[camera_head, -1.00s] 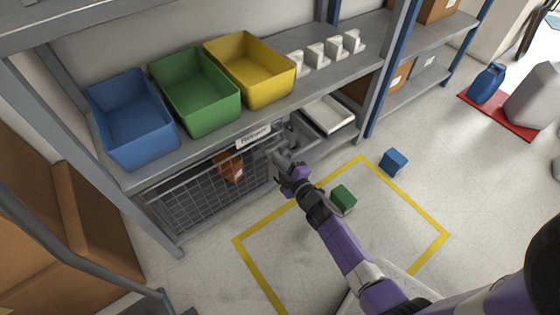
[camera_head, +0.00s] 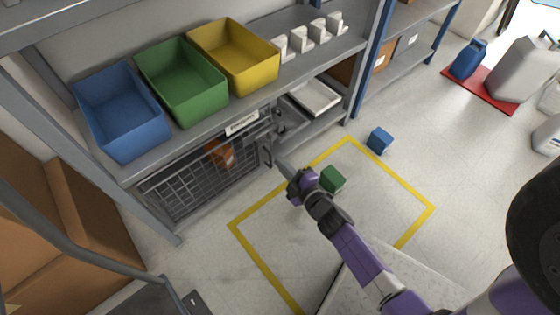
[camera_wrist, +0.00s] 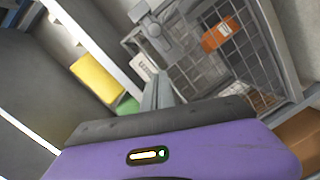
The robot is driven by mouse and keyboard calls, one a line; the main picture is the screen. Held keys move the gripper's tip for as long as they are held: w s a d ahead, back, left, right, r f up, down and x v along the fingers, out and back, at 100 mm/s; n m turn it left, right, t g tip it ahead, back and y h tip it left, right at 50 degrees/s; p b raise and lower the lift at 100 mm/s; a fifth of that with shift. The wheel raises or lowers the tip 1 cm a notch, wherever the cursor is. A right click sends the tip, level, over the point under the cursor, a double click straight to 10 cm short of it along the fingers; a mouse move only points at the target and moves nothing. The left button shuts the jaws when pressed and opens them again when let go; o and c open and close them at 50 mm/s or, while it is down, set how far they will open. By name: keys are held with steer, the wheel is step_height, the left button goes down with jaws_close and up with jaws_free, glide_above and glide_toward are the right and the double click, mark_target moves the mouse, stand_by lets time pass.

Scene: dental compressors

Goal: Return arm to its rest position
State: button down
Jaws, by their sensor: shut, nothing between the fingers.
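My purple arm reaches over the yellow-taped floor area toward the shelf in the head view. My gripper (camera_head: 282,163) is shut and empty, just in front of the right end of the wire basket (camera_head: 195,188) under the shelf. In the wrist view the shut fingers (camera_wrist: 158,90) point toward the basket (camera_wrist: 215,60), and the purple wrist housing fills the bottom. An orange object (camera_head: 219,154) sits inside the basket; it also shows in the wrist view (camera_wrist: 220,34). I cannot tell whether the fingertips touch anything.
Blue (camera_head: 122,115), green (camera_head: 182,82) and yellow (camera_head: 234,57) bins stand on the shelf. A green cube (camera_head: 333,179) lies on the floor close beside my arm, and a blue cube (camera_head: 379,140) lies farther right. Cardboard boxes (camera_head: 85,215) are at left. The taped floor is mostly clear.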

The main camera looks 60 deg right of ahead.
stand_by(0.5)
steer(key=s+a+r+m+y, duration=0.6)
steer(key=s+a+r+m, duration=0.2)
steer(key=s+a+r, duration=1.4)
step_height(320, 180, up, 27)
steer(key=d+p, duration=0.1)
steer(key=p, duration=2.6)
steer(key=shift+s+d+r+m+g, duration=0.2)
steer(key=shift+s+m+g, duration=0.1)
steer(key=shift+g, duration=0.1)
